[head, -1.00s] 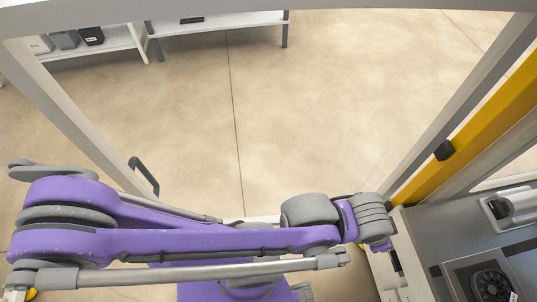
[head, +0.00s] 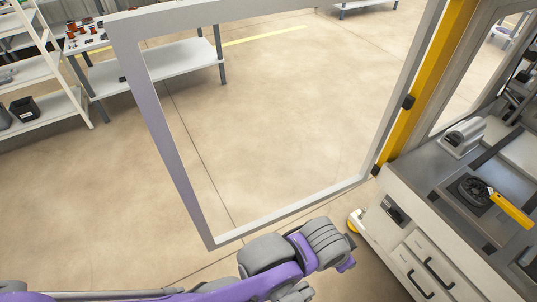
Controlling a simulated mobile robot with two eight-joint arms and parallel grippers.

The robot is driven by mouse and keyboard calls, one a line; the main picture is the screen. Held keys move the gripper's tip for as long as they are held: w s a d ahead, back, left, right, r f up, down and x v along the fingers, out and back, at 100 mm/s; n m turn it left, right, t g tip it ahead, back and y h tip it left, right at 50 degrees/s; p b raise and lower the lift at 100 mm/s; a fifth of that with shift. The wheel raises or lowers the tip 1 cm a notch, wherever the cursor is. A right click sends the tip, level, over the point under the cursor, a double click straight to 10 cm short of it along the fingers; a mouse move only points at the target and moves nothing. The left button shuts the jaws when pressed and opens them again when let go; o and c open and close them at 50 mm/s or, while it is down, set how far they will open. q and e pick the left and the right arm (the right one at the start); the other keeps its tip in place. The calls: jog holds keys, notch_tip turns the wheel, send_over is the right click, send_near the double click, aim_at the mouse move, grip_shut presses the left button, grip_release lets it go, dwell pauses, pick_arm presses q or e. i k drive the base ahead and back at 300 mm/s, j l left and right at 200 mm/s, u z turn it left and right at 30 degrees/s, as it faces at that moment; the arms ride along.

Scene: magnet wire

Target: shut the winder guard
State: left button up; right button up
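The winder guard is a large light-grey frame (head: 172,140) around a clear pane. It stands open, swung out over the floor in front of the winder. Its right side meets a yellow post (head: 425,90) with dark hinges (head: 408,102). The winder bench (head: 425,190) is at the right, with its worktop uncovered. My purple and grey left arm comes in low from the left, and its wrist part is just below the guard's bottom rail, whether touching or apart I cannot tell. No fingers of my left gripper show. My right gripper is out of view.
A black round fixture (head: 474,190) and a yellow-handled part (head: 511,211) are on the worktop, near a grey housing (head: 463,137). Shelving (head: 40,65) and a table (head: 165,68) with copper-coloured spools stand at the back left. The floor (head: 90,190) between is clear.

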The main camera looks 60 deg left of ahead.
aim_at(124, 30)
jog(key=k+j+z, duration=0.1)
jog(key=k, duration=0.4)
jog(key=k+j, duration=0.2)
jog(key=k, duration=0.3)
jog(key=k+j, duration=0.1)
jog(key=j, duration=0.25)
jog(key=k+j+z, duration=0.15)
jog(key=j, duration=0.2)
jog(key=k+j, duration=0.1)
jog(key=j, duration=0.25)
jog(key=i+j, duration=0.1)
jog(key=j, duration=0.4)
jog(key=i+j+z, duration=0.15)
jog(key=j, duration=0.8)
jog(key=k+j+z, duration=0.2)
jog(key=k+j, duration=0.3)
jog(key=j, duration=0.1)
